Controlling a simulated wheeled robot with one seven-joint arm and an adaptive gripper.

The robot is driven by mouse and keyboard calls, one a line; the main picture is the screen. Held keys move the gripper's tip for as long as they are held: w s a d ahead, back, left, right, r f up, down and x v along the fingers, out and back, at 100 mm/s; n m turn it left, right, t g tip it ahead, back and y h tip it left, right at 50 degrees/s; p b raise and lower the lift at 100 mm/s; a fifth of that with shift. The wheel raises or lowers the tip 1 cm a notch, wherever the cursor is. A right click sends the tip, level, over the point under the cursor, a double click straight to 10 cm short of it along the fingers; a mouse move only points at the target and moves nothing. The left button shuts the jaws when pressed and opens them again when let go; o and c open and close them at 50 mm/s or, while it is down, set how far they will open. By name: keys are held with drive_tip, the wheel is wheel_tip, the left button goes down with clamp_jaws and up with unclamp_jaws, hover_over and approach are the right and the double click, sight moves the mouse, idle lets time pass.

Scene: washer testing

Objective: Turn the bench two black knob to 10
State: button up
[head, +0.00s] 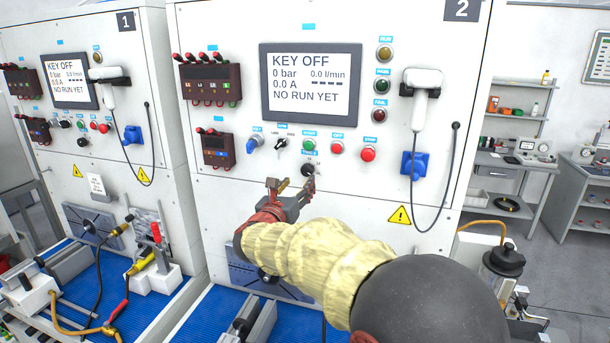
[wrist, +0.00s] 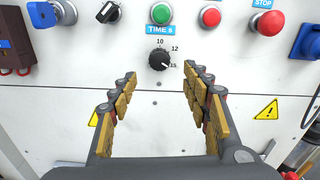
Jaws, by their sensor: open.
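The black knob (wrist: 159,60) of bench two sits under a blue "TIME s" label in the wrist view, with 10, 12 and 15 printed around it. A light mark on its lower right side points toward 15. It also shows in the head view (head: 308,169), low on the panel marked 2. My gripper (wrist: 160,74) is open and empty, its fingertips to the left and right of the knob in the picture. In the head view my gripper (head: 292,183) is close to the panel, just below and left of the knob. I cannot tell how far the fingertips are from the panel.
Above the knob are a green button (wrist: 161,14), a red button (wrist: 210,17) and a black selector switch (wrist: 107,12). A red stop button (wrist: 267,23) is at the upper right. The screen (head: 311,83) reads KEY OFF. A blue key switch (head: 254,143) is to the left.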

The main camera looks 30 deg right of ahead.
sight(306, 172)
drive_tip(key=p+x, duration=0.1)
drive_tip(key=x, duration=0.6)
drive_tip(key=shift+w+d, duration=0.3)
drive_tip(key=shift+c, duration=1.3)
drive_tip(key=c, duration=0.9)
